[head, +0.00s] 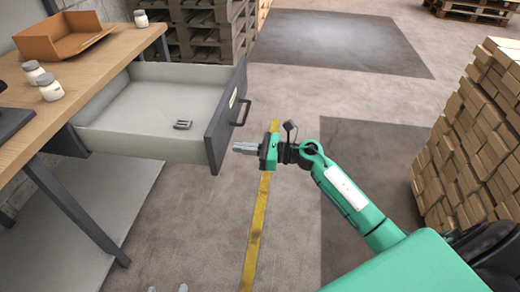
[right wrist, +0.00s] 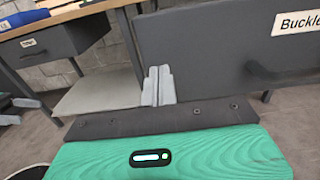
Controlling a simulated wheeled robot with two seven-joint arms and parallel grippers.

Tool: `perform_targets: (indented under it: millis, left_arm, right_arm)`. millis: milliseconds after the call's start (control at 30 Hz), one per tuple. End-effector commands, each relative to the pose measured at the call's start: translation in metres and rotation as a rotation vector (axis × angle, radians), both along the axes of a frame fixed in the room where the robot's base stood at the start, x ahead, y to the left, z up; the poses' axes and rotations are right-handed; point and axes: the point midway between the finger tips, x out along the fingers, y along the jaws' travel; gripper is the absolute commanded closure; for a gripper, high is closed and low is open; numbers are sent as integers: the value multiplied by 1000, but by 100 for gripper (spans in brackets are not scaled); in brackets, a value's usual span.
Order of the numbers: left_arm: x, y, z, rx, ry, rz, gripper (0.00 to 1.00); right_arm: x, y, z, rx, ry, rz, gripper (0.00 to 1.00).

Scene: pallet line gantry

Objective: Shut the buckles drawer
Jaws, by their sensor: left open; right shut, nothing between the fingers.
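The buckles drawer stands pulled out from under the workbench, with its dark front panel (head: 226,120) facing right and a dark bar handle (head: 241,112) on it. A small grey buckle (head: 182,125) lies inside. My right gripper (head: 238,147) is shut and empty, pointing at the near part of the front panel. In the right wrist view its fingers (right wrist: 157,86) are in front of the panel (right wrist: 215,45), left of the label (right wrist: 297,22) and handle (right wrist: 285,73). I cannot tell whether they touch it. Only the fingertips of my open left gripper (head: 168,288) show at the bottom edge.
The wooden workbench (head: 98,50) carries an orange tray (head: 62,40) and white jars (head: 50,88). Another drawer (right wrist: 50,47) shows shut in the right wrist view. Stacked cartons (head: 480,125) stand at the right. The floor around the yellow line (head: 257,215) is clear.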

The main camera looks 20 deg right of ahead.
Motion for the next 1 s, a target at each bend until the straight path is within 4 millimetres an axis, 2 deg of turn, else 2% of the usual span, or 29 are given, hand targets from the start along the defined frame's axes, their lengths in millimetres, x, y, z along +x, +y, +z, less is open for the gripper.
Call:
perform_targets:
  millis: [100,300,1000]
  left_arm:
    - [0,0,0,2,2,0,39]
    - [0,1,0,3,3,1,39]
    - [1,-2,1,-11,-15,0,39]
  right_arm:
    - [12,18,1,2,-2,1,100]
    - [24,35,0,0,0,0,100]
    - [30,44,-1,-1,-1,1,100]
